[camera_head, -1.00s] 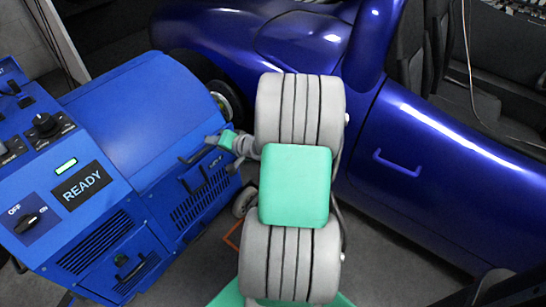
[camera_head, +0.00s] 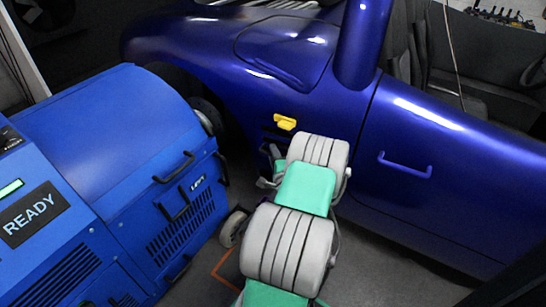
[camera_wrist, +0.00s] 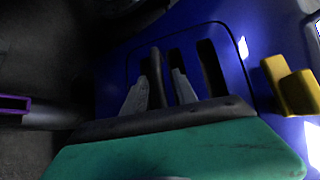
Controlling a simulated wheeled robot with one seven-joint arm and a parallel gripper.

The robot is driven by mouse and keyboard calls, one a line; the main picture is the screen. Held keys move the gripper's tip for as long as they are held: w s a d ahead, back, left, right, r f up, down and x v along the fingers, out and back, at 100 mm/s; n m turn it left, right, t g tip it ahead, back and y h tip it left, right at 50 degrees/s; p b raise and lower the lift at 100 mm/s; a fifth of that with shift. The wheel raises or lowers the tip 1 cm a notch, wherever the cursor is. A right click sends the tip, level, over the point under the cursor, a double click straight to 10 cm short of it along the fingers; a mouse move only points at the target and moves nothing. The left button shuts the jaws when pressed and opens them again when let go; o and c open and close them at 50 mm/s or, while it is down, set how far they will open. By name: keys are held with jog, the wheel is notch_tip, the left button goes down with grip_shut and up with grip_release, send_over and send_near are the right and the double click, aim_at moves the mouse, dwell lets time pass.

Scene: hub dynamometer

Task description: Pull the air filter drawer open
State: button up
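I cannot tell for certain which part is the air filter drawer. The blue dynamometer cabinet (camera_head: 120,140) stands at left in the head view, with dark handles and slotted grilles (camera_head: 180,232) on its side. My gripper (camera_head: 269,180) is by the blue car's flank, right of the cabinet and partly hidden by my arm. In the wrist view, the grey fingertips of my gripper (camera_wrist: 160,95) are apart, with nothing clearly held. They face an outlined blue panel with dark upright slots (camera_wrist: 211,68); whether they touch it is unclear.
A yellow handle-like piece (camera_head: 285,122) sits on the car flank and shows at right in the wrist view (camera_wrist: 291,87). The blue car (camera_head: 440,165) fills the right side. A caster wheel (camera_head: 232,228) stands on the floor between cabinet and car. A purple-edged part (camera_wrist: 14,103) shows at left.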

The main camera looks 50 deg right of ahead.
grip_shut()
dwell(0.3)
dwell(1.1)
